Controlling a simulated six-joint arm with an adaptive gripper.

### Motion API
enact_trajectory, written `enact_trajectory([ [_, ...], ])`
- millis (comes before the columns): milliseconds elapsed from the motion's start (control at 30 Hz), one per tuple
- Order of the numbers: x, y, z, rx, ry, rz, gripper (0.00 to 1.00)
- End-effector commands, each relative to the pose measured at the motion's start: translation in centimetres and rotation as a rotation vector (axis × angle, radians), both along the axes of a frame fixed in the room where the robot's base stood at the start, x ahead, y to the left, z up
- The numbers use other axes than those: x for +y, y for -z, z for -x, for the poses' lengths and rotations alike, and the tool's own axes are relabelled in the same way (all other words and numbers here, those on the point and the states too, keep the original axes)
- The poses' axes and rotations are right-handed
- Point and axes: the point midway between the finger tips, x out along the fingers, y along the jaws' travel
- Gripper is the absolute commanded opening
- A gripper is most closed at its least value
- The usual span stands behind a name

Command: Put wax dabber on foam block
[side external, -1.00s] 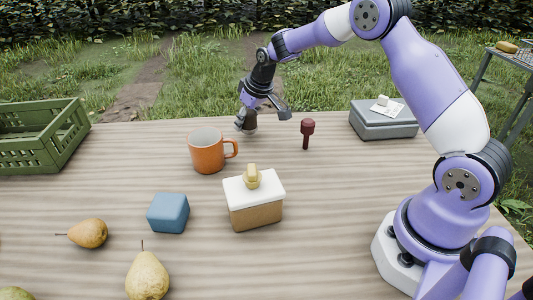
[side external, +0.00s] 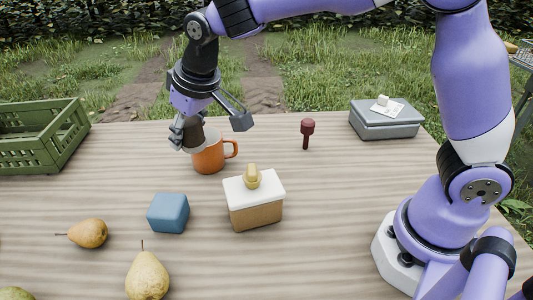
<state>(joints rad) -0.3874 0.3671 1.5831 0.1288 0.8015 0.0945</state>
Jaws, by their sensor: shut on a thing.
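My gripper (side external: 212,127) is over the table at the orange mug, shut on a small grey-brown thing (side external: 194,132) that I take to be the wax dabber. The fingers hide much of it, so its full shape does not show. It overlaps the mug's left side in the picture; I cannot tell whether they touch. The blue cube (side external: 168,213), which I take to be the foam block, sits nearer the camera, below and left of my gripper. Its top is bare.
The orange mug (side external: 208,158) stands beside my gripper. A white-topped brown block (side external: 257,213) bears a yellow piece (side external: 252,176). A dark-red headed tool (side external: 307,128) stands upright. Also here are a green crate (side external: 40,150), grey case (side external: 385,127) and pears (side external: 147,277).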

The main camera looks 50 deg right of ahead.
Motion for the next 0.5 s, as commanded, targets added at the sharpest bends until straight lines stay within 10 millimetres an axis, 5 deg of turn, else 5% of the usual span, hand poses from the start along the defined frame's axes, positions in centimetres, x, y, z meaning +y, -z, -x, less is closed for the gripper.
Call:
enact_trajectory([
  [33,2.8,-0.6,1.2,-0.006,-0.044,-0.001,0.10],
  [200,9.7,-2.2,5.7,-0.008,-0.143,-0.006,0.10],
  [333,12.8,-3.0,8.5,-0.009,-0.192,-0.013,0.10],
  [500,14.0,-3.1,9.6,-0.008,-0.214,-0.015,0.10],
])
